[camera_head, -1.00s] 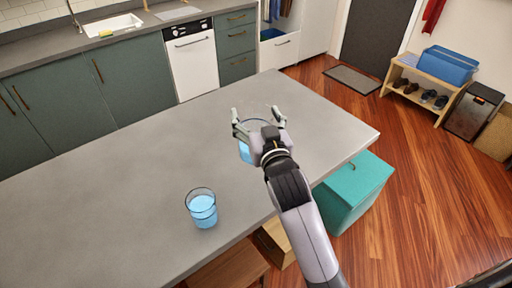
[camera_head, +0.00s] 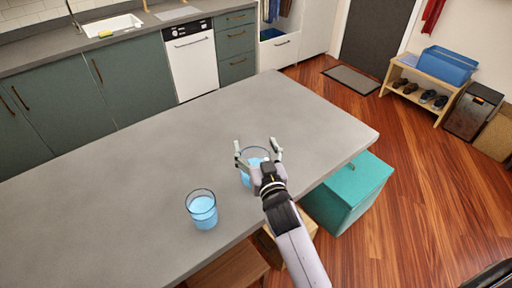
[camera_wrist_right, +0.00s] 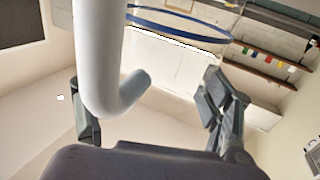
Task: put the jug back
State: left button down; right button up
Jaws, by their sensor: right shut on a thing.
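The jug (camera_head: 246,176), clear with blue liquid in it, is at my right gripper (camera_head: 258,148) over the grey counter (camera_head: 130,170). The gripper and wrist hide part of it. In the right wrist view, a thick pale handle (camera_wrist_right: 99,55) with a curved end and a blue rim (camera_wrist_right: 180,24) show near the fingers of my right gripper (camera_wrist_right: 150,110). The gripper is shut on the jug. I cannot tell whether the jug touches the counter. A glass (camera_head: 202,209) with similar blue liquid stands upright to its left, apart from it. My left gripper is out of view.
The counter is clear behind and left of the glass. A teal box-like unit (camera_head: 350,192) stands at its right side, and a wooden seat (camera_head: 228,268) is below the front edge. A sink (camera_head: 112,26) and white dishwasher (camera_head: 190,58) are along the back.

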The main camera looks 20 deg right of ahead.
jog(key=o, duration=2)
jog(key=shift+f, duration=0.1)
jog(key=shift+c, duration=0.2)
jog(key=s+b, duration=0.3)
jog(key=s, duration=0.9)
jog(key=shift+a+r, duration=0.2)
